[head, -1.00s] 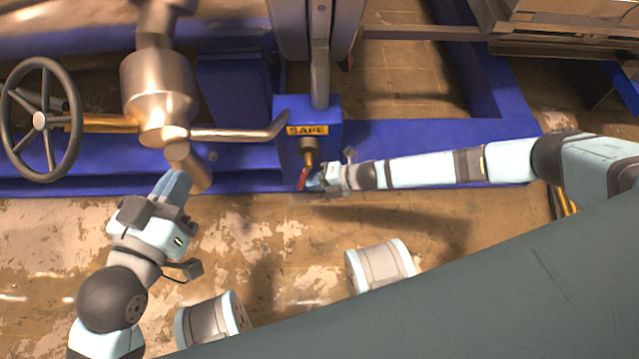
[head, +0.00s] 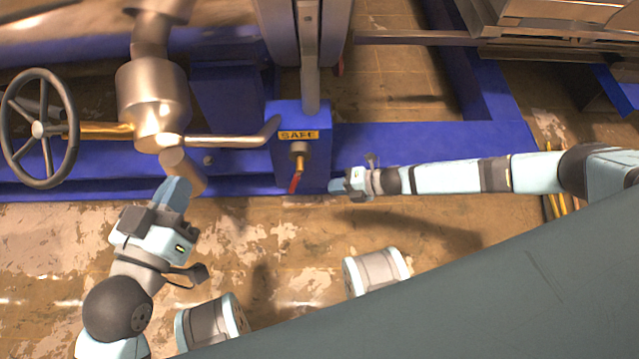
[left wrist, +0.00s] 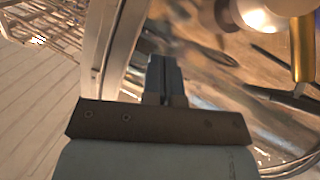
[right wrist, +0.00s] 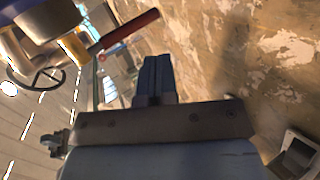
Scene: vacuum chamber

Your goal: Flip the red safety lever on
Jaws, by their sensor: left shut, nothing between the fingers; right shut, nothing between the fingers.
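The red safety lever (head: 294,183) hangs from a brass fitting (head: 299,158) on the blue box under the yellow SAFE label (head: 299,135). The lever points down and slightly left. In the right wrist view the red lever (right wrist: 128,29) shows at upper left, beyond my fingers. My right gripper (head: 336,186) is shut and empty, to the right of the lever and apart from it. Its closed fingers also show in the right wrist view (right wrist: 155,78). My left gripper (head: 173,192) is shut and empty, below the metal pipe end at left. Its fingers show in the left wrist view (left wrist: 163,78).
A dark handwheel (head: 38,128) stands at far left. A metal cylinder (head: 152,105) with a bent pipe (head: 235,140) lies between it and the blue box (head: 285,115). A blue frame beam (head: 420,145) runs behind my right arm. The floor in front is mostly open.

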